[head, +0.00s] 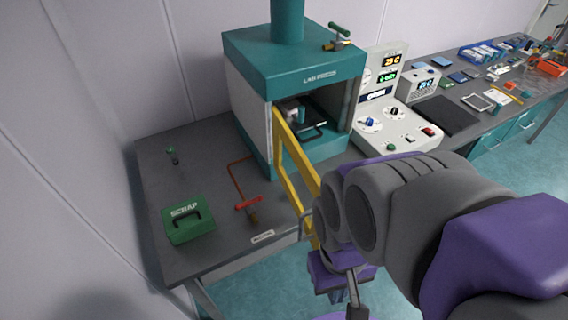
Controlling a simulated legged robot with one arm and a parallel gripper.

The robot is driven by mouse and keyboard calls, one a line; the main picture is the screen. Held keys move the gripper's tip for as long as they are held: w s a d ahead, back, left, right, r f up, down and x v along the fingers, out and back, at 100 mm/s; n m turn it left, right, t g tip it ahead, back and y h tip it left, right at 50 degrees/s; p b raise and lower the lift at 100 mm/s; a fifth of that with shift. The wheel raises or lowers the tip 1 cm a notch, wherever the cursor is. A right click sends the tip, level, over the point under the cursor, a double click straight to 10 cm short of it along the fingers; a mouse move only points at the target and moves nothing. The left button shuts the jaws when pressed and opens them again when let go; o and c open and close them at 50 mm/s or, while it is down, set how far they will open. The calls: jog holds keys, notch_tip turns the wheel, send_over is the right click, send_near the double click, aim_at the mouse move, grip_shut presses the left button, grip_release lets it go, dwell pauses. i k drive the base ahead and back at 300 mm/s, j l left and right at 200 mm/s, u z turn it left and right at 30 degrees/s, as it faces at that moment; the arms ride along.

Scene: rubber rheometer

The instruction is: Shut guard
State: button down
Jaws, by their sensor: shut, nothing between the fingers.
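The guard (297,152) is a yellow frame on the teal and white rheometer press (293,62). It stands open, swung out toward me from the left side of the press opening. The opening is uncovered, and a dark plate with small parts shows inside. My arm covers the guard's near lower end. My gripper (345,285) is low in the picture, beside the guard's near end, shut and empty. My arm hides part of it, and I cannot tell whether it touches the guard.
A green scrap box (188,221) and a red-handled part (249,204) sit on the grey bench (160,262) left of the guard. A control console (400,135) stands right of the press. Another bench with trays and tools runs to the right. Teal floor shows in front.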

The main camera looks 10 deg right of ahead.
aim_at(282, 133)
jog(key=k+l+u, duration=0.25)
jog(key=k, duration=0.2)
jog(key=k+l+u, duration=0.25)
jog(key=k, duration=0.2)
